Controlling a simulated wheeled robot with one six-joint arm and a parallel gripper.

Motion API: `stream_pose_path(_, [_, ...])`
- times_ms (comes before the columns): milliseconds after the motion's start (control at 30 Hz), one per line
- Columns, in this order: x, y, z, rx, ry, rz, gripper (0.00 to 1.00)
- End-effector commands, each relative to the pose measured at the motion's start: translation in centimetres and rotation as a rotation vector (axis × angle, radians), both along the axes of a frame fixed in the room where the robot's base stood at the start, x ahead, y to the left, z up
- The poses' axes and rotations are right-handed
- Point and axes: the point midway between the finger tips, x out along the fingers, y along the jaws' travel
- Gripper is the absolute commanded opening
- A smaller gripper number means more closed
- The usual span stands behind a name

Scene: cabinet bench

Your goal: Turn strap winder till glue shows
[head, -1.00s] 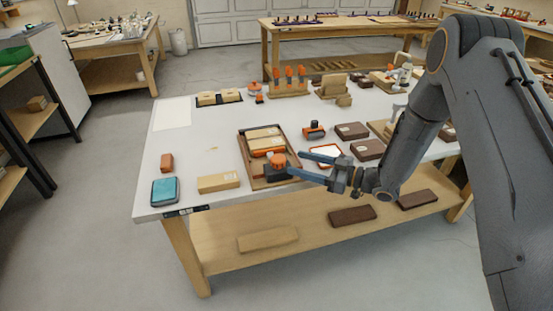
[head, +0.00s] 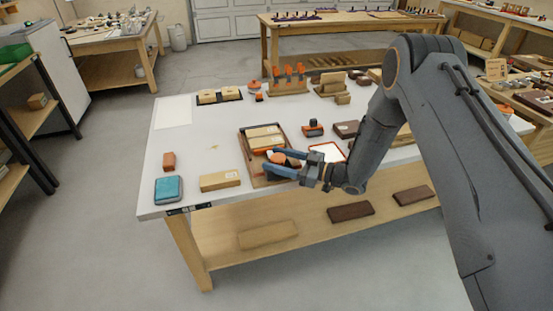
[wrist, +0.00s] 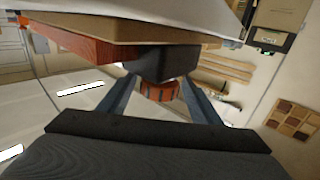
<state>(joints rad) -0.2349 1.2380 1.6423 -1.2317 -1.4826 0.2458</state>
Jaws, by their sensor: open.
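The strap winder's ribbed orange knob (wrist: 160,91) sits on a dark body (wrist: 160,62) in the wrist view. In the head view the orange knob (head: 278,157) shows at the near end of a brown tray (head: 249,164), partly hidden by my fingers. My gripper (head: 272,160) is open, with one finger on each side of the knob. In the wrist view the two fingers of my gripper (wrist: 160,98) flank the knob; I cannot tell whether they touch it. A carton (head: 264,132) lies in the tray behind the winder. I cannot make out any glue.
A flat carton (head: 220,180), a teal case (head: 168,190) and an orange-brown block (head: 168,161) lie left of the tray. A red-rimmed white tray (head: 327,152) and a dark-and-orange stamp-like item (head: 313,129) stand to the right. The tabletop's left middle is clear.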

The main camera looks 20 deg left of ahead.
Motion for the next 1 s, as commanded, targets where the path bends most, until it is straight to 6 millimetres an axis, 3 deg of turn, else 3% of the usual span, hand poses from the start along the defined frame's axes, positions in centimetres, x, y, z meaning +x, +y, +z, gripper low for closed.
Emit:
stream_pose_path(67, [0.0,-0.02,-0.02,0.0,0.0,0.0,0.58])
stream_pose_path(300, [-0.01,-0.04,-0.02,0.0,0.0,0.0,0.17])
stream_pose_path(667, [-0.16,0.01,0.01,-0.001,0.003,-0.045,0.17])
stream_pose_path(1000, [-0.34,0.01,-0.04,-0.003,0.007,-0.277,0.17])
